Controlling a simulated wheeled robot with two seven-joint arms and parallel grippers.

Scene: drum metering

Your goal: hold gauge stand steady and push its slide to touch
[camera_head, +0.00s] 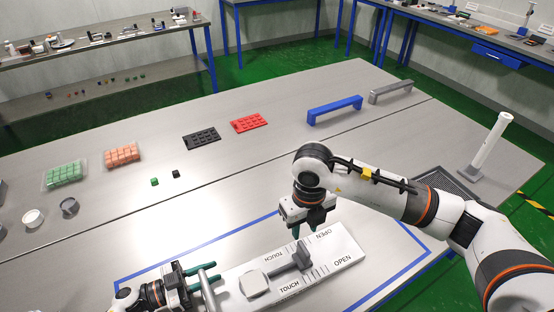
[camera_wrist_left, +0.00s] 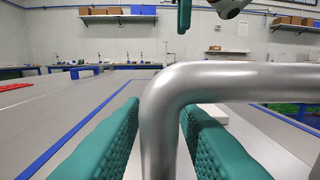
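The gauge stand is a long white plate (camera_head: 341,249) marked TOUCH and OPEN, lying inside a blue outline at the table's front. A grey slide (camera_head: 301,257) with a bar pointing left stands between the markings. The bar's end is close to a pale block (camera_head: 254,284); contact is unclear. A bent metal tube handle (camera_head: 209,296) rises at the plate's left end; it fills the left wrist view (camera_wrist_left: 162,110). My left gripper (camera_head: 205,274) has its teal fingers on both sides of this tube, apparently closed on it. My right gripper (camera_head: 305,227) points down, empty, fingers apart, above and behind the slide.
Green blocks (camera_head: 64,174) and orange blocks (camera_head: 122,155) sit in trays at the left. A black tray (camera_head: 201,138), red tray (camera_head: 248,123), blue handle (camera_head: 335,109) and grey handle (camera_head: 391,91) lie farther back. A white post (camera_head: 491,141) stands right.

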